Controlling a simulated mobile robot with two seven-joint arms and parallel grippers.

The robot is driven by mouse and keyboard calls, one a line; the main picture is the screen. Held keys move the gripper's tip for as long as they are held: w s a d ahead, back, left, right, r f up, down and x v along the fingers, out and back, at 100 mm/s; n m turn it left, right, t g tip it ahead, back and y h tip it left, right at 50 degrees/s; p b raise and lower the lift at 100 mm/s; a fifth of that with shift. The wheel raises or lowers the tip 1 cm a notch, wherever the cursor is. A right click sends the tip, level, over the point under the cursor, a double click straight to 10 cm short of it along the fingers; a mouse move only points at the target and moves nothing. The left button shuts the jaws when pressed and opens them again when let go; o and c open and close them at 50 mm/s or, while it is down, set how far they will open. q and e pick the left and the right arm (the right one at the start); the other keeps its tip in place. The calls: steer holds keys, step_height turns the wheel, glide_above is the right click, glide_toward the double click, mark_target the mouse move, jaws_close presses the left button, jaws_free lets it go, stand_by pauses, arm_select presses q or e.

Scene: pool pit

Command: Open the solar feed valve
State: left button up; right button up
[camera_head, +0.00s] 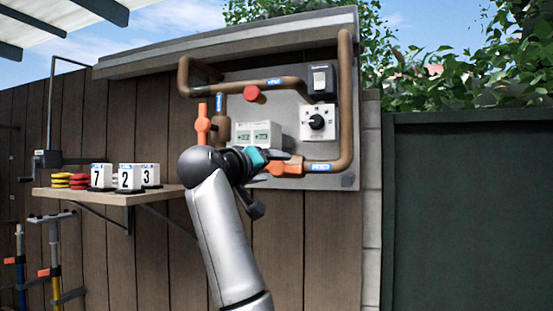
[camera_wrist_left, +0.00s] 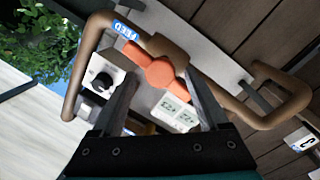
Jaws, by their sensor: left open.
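The feed valve has an orange handle (camera_head: 285,168) on the copper pipe at the panel's bottom, beside a blue label (camera_head: 319,167). In the left wrist view this orange handle (camera_wrist_left: 158,72) lies slantwise, roughly along the pipe, and the label reads FEED (camera_wrist_left: 128,30). My left gripper (camera_head: 280,160) is open in front of the valve. In the left wrist view its two fingers (camera_wrist_left: 164,80) are spread, with the handle's middle between their tips in the picture. I cannot tell whether they touch it. My right gripper is not in view.
A second orange valve handle (camera_head: 203,124) stands upright on the left pipe. A dial box (camera_head: 318,122), a black switch box (camera_head: 321,81), a red knob (camera_head: 252,93) and a display box (camera_head: 257,134) are close by. A shelf (camera_head: 105,195) holds number blocks and discs.

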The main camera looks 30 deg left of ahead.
arm_select(q)
steer(key=shift+w+a+p, duration=0.15)
steer(key=shift+w+p, duration=0.25)
steer(key=shift+w, duration=1)
jaws_close()
